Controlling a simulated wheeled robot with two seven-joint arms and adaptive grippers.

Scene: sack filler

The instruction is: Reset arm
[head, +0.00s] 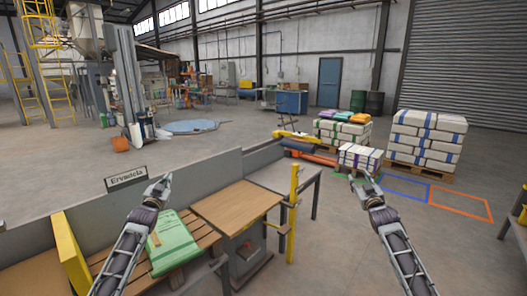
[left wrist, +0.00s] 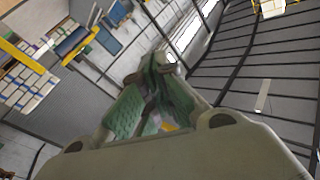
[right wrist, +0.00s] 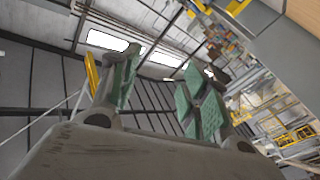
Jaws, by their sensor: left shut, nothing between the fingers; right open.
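My left gripper (head: 160,187) is raised in front of the low grey wall, at the left of the head view. Its green-padded fingers meet in the left wrist view (left wrist: 155,100), with nothing between them. My right gripper (head: 367,180) is raised over open floor at the right of the head view. Its green-padded fingers stand apart and empty in the right wrist view (right wrist: 160,95). A green sack (head: 172,245) lies on a slatted wooden surface (head: 112,262), below and to the right of my left gripper. Both grippers are apart from the sack.
A wooden board (head: 236,205) and a yellow post (head: 293,212) stand between my arms. A sign (head: 126,178) sits on the low wall (head: 218,170). Stacked sacks (head: 428,138) on pallets and an orange floor outline (head: 461,203) are at the right.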

